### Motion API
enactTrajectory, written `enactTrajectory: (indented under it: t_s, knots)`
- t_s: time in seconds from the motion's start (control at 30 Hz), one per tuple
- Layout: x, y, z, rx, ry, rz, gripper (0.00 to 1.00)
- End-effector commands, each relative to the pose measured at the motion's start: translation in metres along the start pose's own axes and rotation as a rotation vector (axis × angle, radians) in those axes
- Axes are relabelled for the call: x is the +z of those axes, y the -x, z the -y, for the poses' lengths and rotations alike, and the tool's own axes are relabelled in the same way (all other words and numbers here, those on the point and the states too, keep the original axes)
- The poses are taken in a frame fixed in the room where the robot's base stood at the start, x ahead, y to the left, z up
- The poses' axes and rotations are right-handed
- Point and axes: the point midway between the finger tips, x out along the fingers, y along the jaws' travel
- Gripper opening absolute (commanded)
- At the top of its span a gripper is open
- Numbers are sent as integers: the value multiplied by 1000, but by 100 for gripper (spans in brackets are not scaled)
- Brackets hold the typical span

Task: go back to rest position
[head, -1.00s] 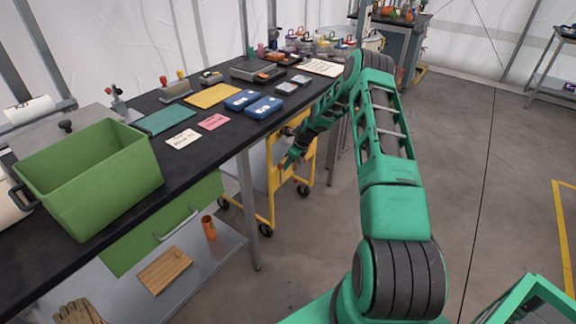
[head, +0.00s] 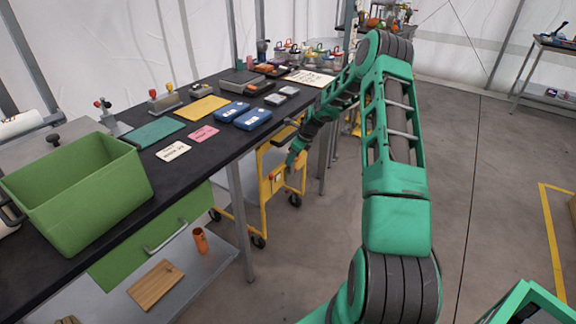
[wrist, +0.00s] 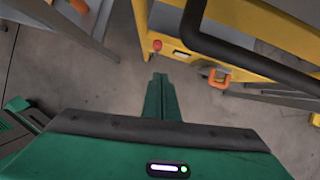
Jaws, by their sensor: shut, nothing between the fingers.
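My gripper (head: 291,160) hangs at the end of my green arm, beside the long black table and just in front of the yellow cart (head: 272,180). In the wrist view, my gripper (wrist: 160,78) shows its two green fingers together, pointing over the grey floor with nothing between them. The yellow cart frame (wrist: 220,45) and its dark handle lie beyond the fingertips in that view. Whether the gripper touches the cart cannot be told from the head view.
The black table (head: 203,150) runs along the left, with a green bin (head: 80,195), blue cases (head: 252,117) and several small items on it. A lower shelf (head: 205,265) holds a wooden board (head: 156,285) and an orange cup (head: 200,240). Open floor (head: 490,210) lies right.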

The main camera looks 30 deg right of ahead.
Motion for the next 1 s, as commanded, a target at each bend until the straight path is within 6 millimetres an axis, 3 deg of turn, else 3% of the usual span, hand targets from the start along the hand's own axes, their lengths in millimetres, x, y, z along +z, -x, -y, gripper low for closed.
enactTrajectory:
  t_s: [0.57,0.77,1.0]
  knots:
    - [0,4,-2,-1,21,-8,0]
    - [1,46,-22,0,208,-75,0]
    - [-10,127,-63,27,551,-202,0]
